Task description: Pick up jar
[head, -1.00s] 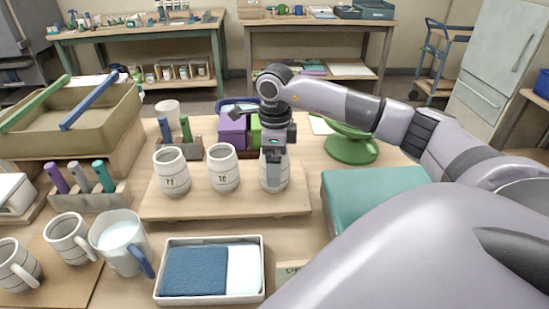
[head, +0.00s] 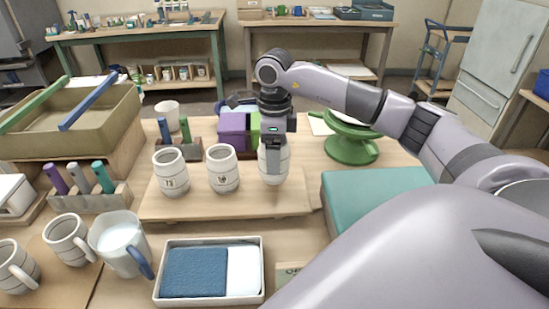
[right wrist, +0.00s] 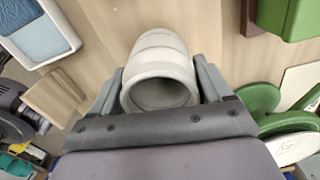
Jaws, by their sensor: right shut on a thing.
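The jar (head: 283,163) is a pale ribbed cylinder at the right end of a row of three on a wooden board (head: 226,206). My right gripper (head: 274,163) comes down over it from above and is shut on it. In the head view the gripper partly covers the jar, which seems lifted slightly off the board. In the right wrist view the jar (right wrist: 158,60) sits between the two fingers, its open mouth toward the camera. The two other jars, left (head: 171,174) and middle (head: 223,170), stand upright with dark marks. My left gripper is not in view.
A green wheel stand (head: 351,149) stands right of the board, with a teal pad (head: 372,192) in front of it. Purple and green blocks (head: 234,131) are behind. A white tray (head: 210,299) with blue and white pieces, a pitcher (head: 120,240) and mugs are in front.

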